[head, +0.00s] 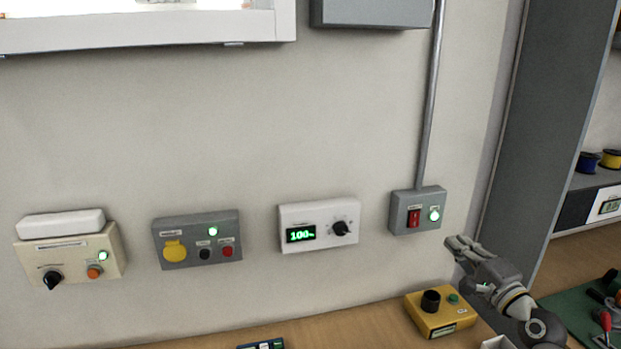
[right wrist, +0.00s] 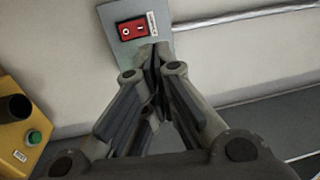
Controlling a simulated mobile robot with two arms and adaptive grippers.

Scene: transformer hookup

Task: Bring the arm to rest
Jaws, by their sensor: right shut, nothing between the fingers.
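My right gripper (head: 453,243) is in the lower right of the head view, its arm coming in from the lower right corner. It is shut and empty. It is just below and to the right of a grey switch box (head: 403,228) with a red rocker switch (head: 414,217) and a lit green lamp (head: 434,215). In the right wrist view the closed fingertips (right wrist: 154,52) overlap the lower part of that box, below its red switch (right wrist: 132,28). I cannot tell whether they touch it. My left gripper is not in view.
A yellow box (head: 428,321) with a black knob stands on the wooden table (head: 345,318) below the gripper. A white panel (head: 295,217) reading 100, a grey panel (head: 170,224) and a cream panel (head: 68,254) are on the wall. A grey shelf side (head: 550,110) rises at right.

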